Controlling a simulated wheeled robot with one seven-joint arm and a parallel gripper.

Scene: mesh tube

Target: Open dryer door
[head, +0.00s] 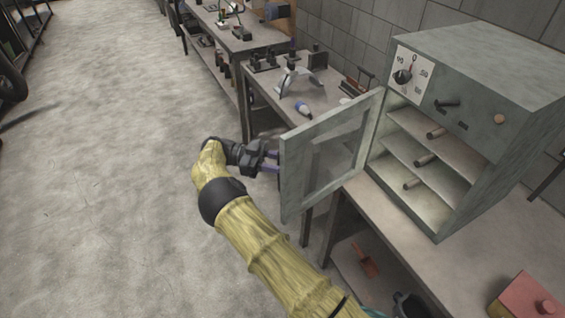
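The dryer (495,75) is a grey metal cabinet on a workbench at the right. Its door (300,185) stands wide open, swung out to the left, and the lit shelves inside (440,158) show. The door is a grey frame with a window. My gripper (275,162) is at the door's outer left edge, with its purple fingers pointing right toward it. The fingertips are partly hidden behind the door, so I cannot tell whether they touch or grip it.
The workbench (395,222) runs under the dryer, with a red box (527,298) at its near right. More benches with tools (235,40) stand behind. A block wall (355,30) closes the back right.

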